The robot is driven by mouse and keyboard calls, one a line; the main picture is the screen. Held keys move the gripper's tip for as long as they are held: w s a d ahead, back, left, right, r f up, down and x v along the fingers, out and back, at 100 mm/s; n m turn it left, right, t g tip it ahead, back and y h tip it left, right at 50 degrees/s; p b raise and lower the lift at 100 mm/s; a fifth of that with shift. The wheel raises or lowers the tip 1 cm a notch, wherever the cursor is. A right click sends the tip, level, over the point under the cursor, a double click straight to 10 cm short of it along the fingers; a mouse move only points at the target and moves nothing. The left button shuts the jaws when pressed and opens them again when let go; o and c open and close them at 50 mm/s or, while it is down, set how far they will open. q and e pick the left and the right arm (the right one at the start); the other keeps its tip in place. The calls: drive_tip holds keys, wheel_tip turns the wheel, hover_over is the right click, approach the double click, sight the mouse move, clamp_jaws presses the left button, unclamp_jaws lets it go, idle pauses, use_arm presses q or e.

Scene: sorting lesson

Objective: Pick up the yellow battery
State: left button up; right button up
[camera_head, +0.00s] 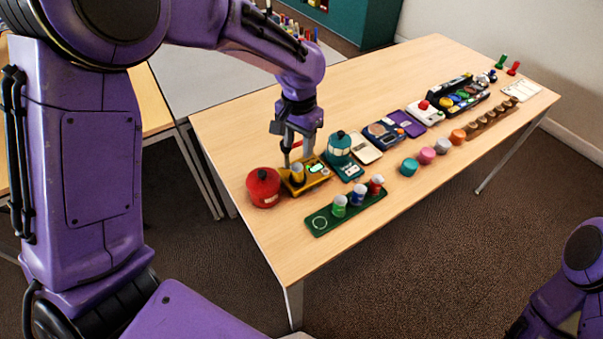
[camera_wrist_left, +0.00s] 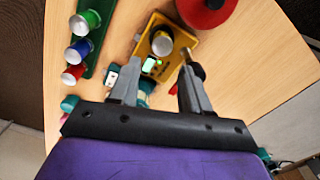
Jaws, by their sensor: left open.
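The yellow battery (camera_head: 297,174) stands upright on a yellow device (camera_head: 319,176) near the left end of the table. In the left wrist view the battery (camera_wrist_left: 162,44) shows its silver top, and the yellow device (camera_wrist_left: 177,57) has a small lit display. My left gripper (camera_head: 298,158) points down close above the battery. In the wrist view the open jaws (camera_wrist_left: 160,78) have nothing between them that I can see being held, and the battery shows just beyond the fingertips. My right arm shows at the lower right, its gripper outside the view.
A red round pot (camera_head: 263,187) stands left of the device. A teal lantern-like object (camera_head: 339,146) stands on its right. A green tray (camera_head: 320,222) in front holds green, blue and red batteries. Several devices and coloured pieces line the table further right. The table's front left corner is clear.

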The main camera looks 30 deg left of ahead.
sight(297, 166)
use_arm(q)
wheel_tip(297, 166, down, 5)
drive_tip(key=shift+w+r, duration=0.15)
drive_tip(key=f, duration=0.5)
drive_tip(key=shift+a+f, duration=0.3)
drive_tip(key=shift+f, duration=0.05)
drive_tip(key=shift+s+r, duration=0.1)
drive_tip(key=shift+s, duration=0.1)
clamp_jaws()
